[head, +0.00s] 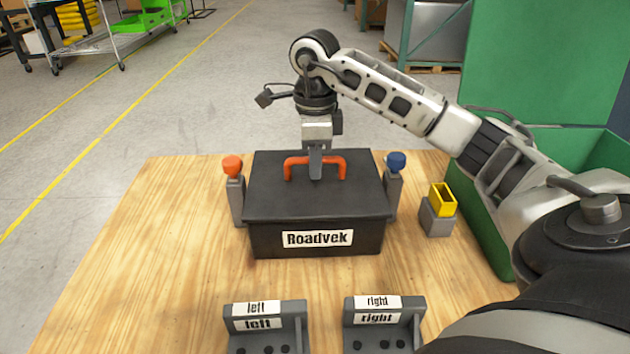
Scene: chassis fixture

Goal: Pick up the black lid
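The black lid (270,200) sits on top of a black box (270,240) labelled "Roadvek" in the middle of the wooden table. An orange handle (336,165) stands up from the lid. My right gripper (316,176) points straight down over the middle of the handle, with its fingers at the handle's bar. The fingers show edge-on, so I cannot tell whether they are closed on it. My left gripper is not in view.
Grey posts with an orange knob (232,166) and a blue knob (396,162) flank the box. A yellow piece (442,199) in a grey holder (437,220) stands right, beside a green bin (478,215). Grey fixtures labelled left (295,310) and right (412,306) are in front.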

